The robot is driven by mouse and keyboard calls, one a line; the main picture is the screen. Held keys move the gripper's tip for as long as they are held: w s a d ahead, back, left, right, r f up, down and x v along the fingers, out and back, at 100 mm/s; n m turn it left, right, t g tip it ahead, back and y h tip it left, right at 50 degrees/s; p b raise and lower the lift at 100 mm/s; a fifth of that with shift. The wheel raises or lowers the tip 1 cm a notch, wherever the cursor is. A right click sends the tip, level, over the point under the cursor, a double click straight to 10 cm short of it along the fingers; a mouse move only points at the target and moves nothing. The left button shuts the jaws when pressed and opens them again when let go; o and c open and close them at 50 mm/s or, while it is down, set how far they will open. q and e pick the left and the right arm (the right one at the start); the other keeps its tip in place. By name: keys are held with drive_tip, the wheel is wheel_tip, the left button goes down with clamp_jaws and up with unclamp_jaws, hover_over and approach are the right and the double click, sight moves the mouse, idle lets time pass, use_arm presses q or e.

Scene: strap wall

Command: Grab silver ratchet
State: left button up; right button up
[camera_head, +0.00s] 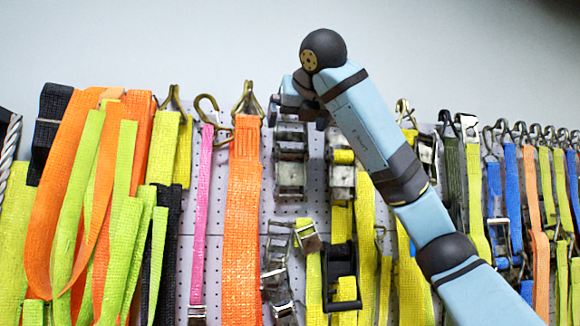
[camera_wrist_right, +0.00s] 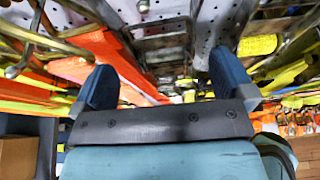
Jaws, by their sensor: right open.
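A silver ratchet (camera_head: 291,172) hangs on the white pegboard, between the wide orange strap and another silver ratchet (camera_head: 341,178) with yellow webbing. My right gripper (camera_head: 296,108) is at the top of the first ratchet and covers its upper end. In the right wrist view the two blue fingers of my right gripper (camera_wrist_right: 164,88) stand wide apart, with grey metal parts of a ratchet (camera_wrist_right: 165,45) beyond and between them. I cannot tell whether the fingers touch it. My left gripper is not in view.
A wide orange strap (camera_head: 243,220) hangs from a hook just left of the ratchet. More silver buckles (camera_head: 277,262) hang below it. Yellow straps (camera_head: 368,240) hang to the right, partly behind my right arm.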

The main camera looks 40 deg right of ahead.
sight(291, 136)
drive_tip(key=x, duration=0.6)
drive_tip(key=shift+w+d+f, duration=0.15)
drive_tip(key=shift+d+f, duration=0.05)
drive_tip(key=shift+r, duration=0.1)
drive_tip(key=shift+a, duration=0.1)
drive_tip(key=c, duration=1.8)
